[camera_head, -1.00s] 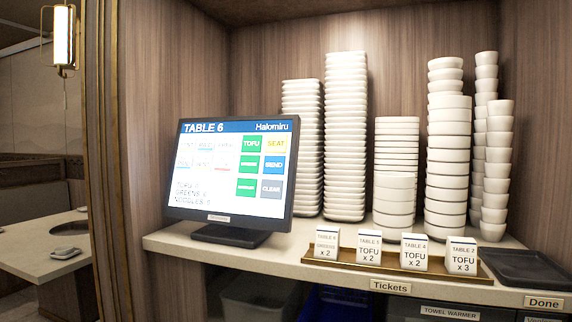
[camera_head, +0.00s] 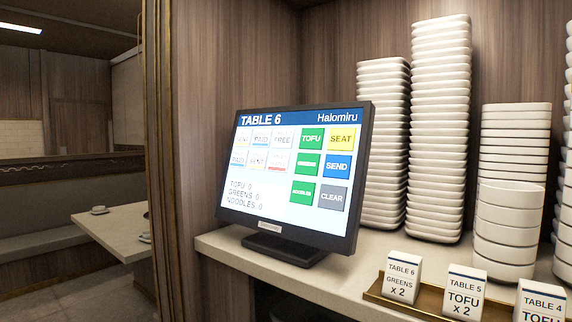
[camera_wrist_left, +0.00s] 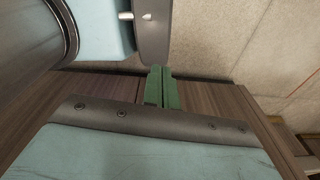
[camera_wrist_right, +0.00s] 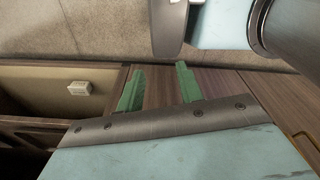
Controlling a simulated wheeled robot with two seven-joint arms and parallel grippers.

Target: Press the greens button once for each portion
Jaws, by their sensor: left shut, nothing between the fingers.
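The order screen (camera_head: 262,215) stands on the counter in the head view, headed TABLE 6. Its green greens button (camera_head: 307,165) sits in the middle of the left button column, between the tofu button (camera_head: 311,139) and the noodles button (camera_head: 303,193). The count lines appear to read tofu 0, greens 0, noodles 0. The Table 6 ticket (camera_head: 402,277) reads GREENS x 2. My left gripper (camera_wrist_left: 162,75) is shut and empty in its wrist view. My right gripper (camera_wrist_right: 160,75) is open and empty in its wrist view. Neither gripper shows in the head view.
The yellow seat (camera_head: 342,139), blue send (camera_head: 337,167) and grey clear (camera_head: 332,197) buttons are beside the green column. Tall stacks of white dishes (camera_head: 440,130) stand right of the screen. More tickets stand on the wooden tray (camera_head: 425,305) along the counter's front.

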